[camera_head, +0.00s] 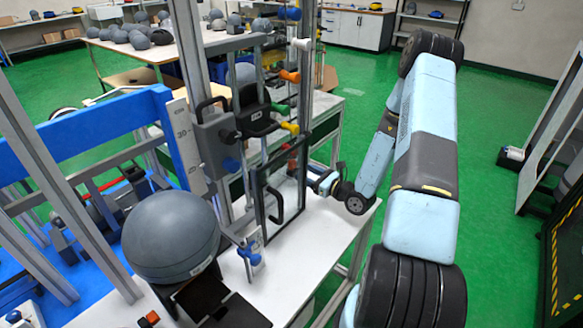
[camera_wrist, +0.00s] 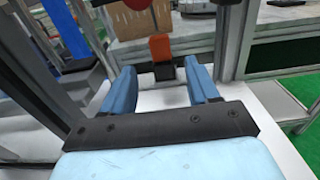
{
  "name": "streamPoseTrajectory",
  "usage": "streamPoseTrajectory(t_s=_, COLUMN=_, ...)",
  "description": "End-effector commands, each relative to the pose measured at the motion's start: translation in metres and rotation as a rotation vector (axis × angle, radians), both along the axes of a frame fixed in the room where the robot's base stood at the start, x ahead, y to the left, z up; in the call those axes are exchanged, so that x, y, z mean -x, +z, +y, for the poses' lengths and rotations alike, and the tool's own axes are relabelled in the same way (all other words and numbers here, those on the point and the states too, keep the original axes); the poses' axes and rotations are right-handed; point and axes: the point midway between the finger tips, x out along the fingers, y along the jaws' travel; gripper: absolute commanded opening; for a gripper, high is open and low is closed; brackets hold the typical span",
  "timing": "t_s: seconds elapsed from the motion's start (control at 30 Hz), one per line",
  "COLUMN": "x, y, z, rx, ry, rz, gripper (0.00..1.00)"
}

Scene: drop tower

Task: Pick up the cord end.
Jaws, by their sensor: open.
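My gripper (camera_wrist: 160,86) is open, with its two blue fingers apart and nothing visible between them. Ahead of the fingertips, in the gap between them in the wrist view, is an orange piece (camera_wrist: 160,47) above a small dark block. It may be the cord end, but I cannot tell for sure, and no cord shows clearly. In the head view my gripper (camera_head: 322,181) is low at the right side of the tower frame, beside a dark-framed door panel (camera_head: 273,206). A small orange-red spot (camera_head: 292,165) shows just left of it.
The tower's metal uprights (camera_head: 303,90) stand close to my gripper. Orange, yellow and green knobs sit higher on the frame. A large grey ball (camera_head: 170,241) rests at the left. The white table (camera_head: 318,235) is bare below my gripper.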

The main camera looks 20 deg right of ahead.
Motion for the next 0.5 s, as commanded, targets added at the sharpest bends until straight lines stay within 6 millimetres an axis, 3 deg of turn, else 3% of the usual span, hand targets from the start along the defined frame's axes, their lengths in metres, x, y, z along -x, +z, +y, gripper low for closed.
streamPoseTrajectory(t_s=0.27, x=-0.010, y=0.001, z=0.007, rx=0.000, ry=0.000, rz=0.001, gripper=0.60)
streamPoseTrajectory(t_s=0.5, x=-0.035, y=0.007, z=0.024, rx=-0.001, ry=0.002, rz=-0.001, gripper=0.60)
